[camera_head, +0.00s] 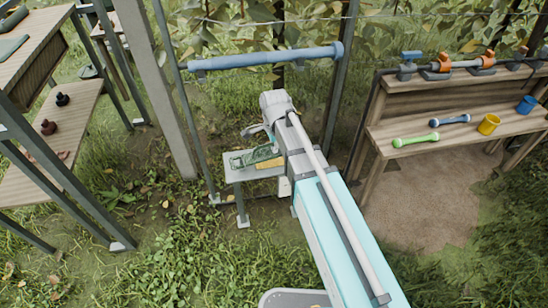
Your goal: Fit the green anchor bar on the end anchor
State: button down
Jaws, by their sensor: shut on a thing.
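A bright green bar with knobbed ends (415,140) lies on the right bench, apart from my arm. My gripper (253,131) shows only partly as small grey parts beside the wrist. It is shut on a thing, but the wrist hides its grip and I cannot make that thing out. Just below it, a dark green openwork piece (250,157) and a yellow piece (270,163) show at a small pale stand (233,176). I cannot tell whether the gripper touches them. No part can be clearly told as the end anchor.
A blue rail (265,59) spans the posts above my wrist. The right bench (455,139) also holds a blue bar (450,120), a yellow cup (489,124) and a blue cup (526,105). Wooden shelving (80,128) stands left. Grass lies open in front.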

jog(key=s+d+r+m+p, duration=0.1)
jog(key=s+d+r+p, duration=0.1)
jog(key=d+r+p, duration=0.9)
jog(key=shift+s+d+m, duration=0.35)
jog(key=shift+d+m, duration=0.05)
jog(key=shift+d, duration=0.9)
jog(key=w+a+f+b, duration=0.1)
jog(key=a, duration=0.1)
jog(key=w+a+f+b, duration=0.1)
jog(key=a, duration=0.2)
jog(key=w+a+f+b, duration=0.2)
jog(key=shift+a+f, duration=0.1)
jog(key=shift+a, duration=0.3)
jog(key=a+f+b, duration=0.1)
jog(key=w+a+f+b, duration=0.1)
jog(key=f+b, duration=0.1)
jog(key=a+f+b, duration=0.2)
jog(key=shift+w, duration=0.4)
jog(key=shift+r, duration=0.1)
